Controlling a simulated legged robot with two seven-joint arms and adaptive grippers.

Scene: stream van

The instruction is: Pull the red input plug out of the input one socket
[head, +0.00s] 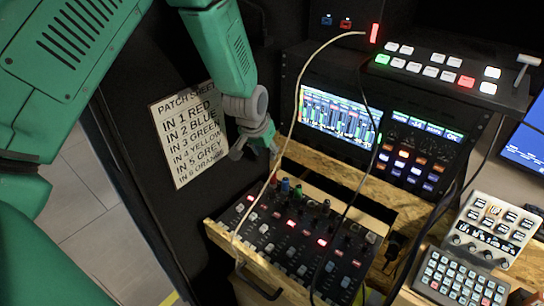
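A red plug (273,180) stands at the left end of a row of coloured plugs along the back of the mixer (305,240), beside a blue plug (285,186) and a green plug (298,191). Its socket is too small and hidden to make out. My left gripper (254,151) hangs just above and to the left of the red plug, fingers spread apart and pointing down. It looks empty and apart from the plug. My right gripper is out of view.
A patch sheet (189,134) listing "IN 1 RED" is on the dark panel at left. A pale cable (296,95) runs down close to the gripper, and a dark cable crosses the mixer. A switcher (440,72) and keypads (462,280) stand at right.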

